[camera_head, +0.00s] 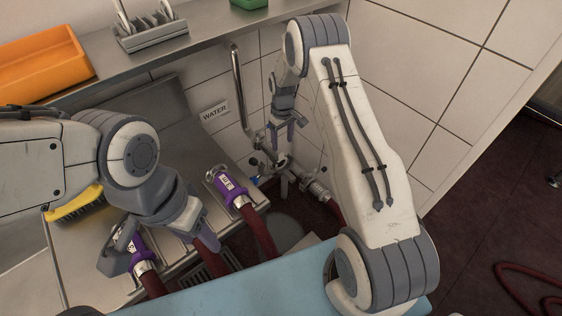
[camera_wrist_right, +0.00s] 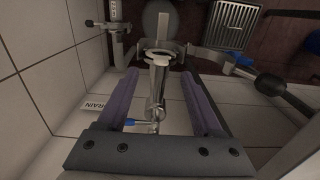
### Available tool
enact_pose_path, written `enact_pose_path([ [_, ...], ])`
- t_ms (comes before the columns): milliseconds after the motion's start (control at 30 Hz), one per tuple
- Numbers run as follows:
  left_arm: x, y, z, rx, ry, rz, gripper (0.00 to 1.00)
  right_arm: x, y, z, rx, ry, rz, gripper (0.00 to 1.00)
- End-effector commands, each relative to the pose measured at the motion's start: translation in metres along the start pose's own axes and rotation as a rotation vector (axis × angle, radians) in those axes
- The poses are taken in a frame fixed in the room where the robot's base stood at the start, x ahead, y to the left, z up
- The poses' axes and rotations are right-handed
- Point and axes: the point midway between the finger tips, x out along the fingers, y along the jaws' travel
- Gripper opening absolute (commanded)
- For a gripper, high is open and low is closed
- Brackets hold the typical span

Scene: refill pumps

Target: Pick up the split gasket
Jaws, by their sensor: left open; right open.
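My right gripper (camera_head: 283,132) points down over the pipework by the tiled wall; in the right wrist view its purple fingers (camera_wrist_right: 158,78) are spread apart. Between them stands a metal pipe fitting (camera_wrist_right: 157,85) with a pale ring (camera_wrist_right: 159,57) on its end. The ring may be the split gasket; I cannot make out a split, and no finger visibly touches it. My left gripper (camera_head: 168,238) is open over the metal counter, near a purple hose coupling. Its fingers are partly hidden.
Another purple coupling (camera_head: 228,186) on a red hose lies on the steel counter (camera_head: 186,150). An orange bin (camera_head: 42,62) and a grey rack (camera_head: 149,35) stand on the shelf.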

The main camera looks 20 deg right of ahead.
Motion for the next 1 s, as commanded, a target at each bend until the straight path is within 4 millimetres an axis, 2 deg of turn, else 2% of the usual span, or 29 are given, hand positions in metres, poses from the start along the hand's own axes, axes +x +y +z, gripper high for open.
enact_pose_path([
  [167, -0.004, 0.000, 0.000, 0.000, 0.000, 0.000, 0.50, 0.013, -0.001, 0.000, 0.000, -0.002, -0.001, 0.68],
  [400, -0.014, 0.001, -0.001, 0.000, 0.000, 0.000, 0.50, 0.047, -0.002, -0.003, 0.000, -0.001, -0.001, 0.68],
  [500, -0.015, 0.001, -0.001, 0.000, 0.000, 0.000, 0.50, 0.056, -0.002, -0.003, 0.000, -0.001, -0.001, 0.68],
  [767, -0.014, 0.001, -0.001, 0.000, 0.000, 0.000, 0.50, 0.059, -0.002, -0.004, 0.000, 0.001, -0.001, 0.68],
  [800, -0.014, 0.001, -0.001, 0.000, 0.000, 0.000, 0.50, 0.059, -0.002, -0.004, 0.000, 0.001, -0.001, 0.52],
  [933, -0.014, 0.001, -0.001, 0.000, 0.000, 0.000, 0.50, 0.058, -0.002, -0.004, 0.000, 0.001, -0.001, 0.02],
  [1000, -0.014, 0.001, -0.001, 0.000, 0.000, 0.000, 0.50, 0.058, -0.002, -0.004, 0.000, 0.001, -0.001, 0.00],
])
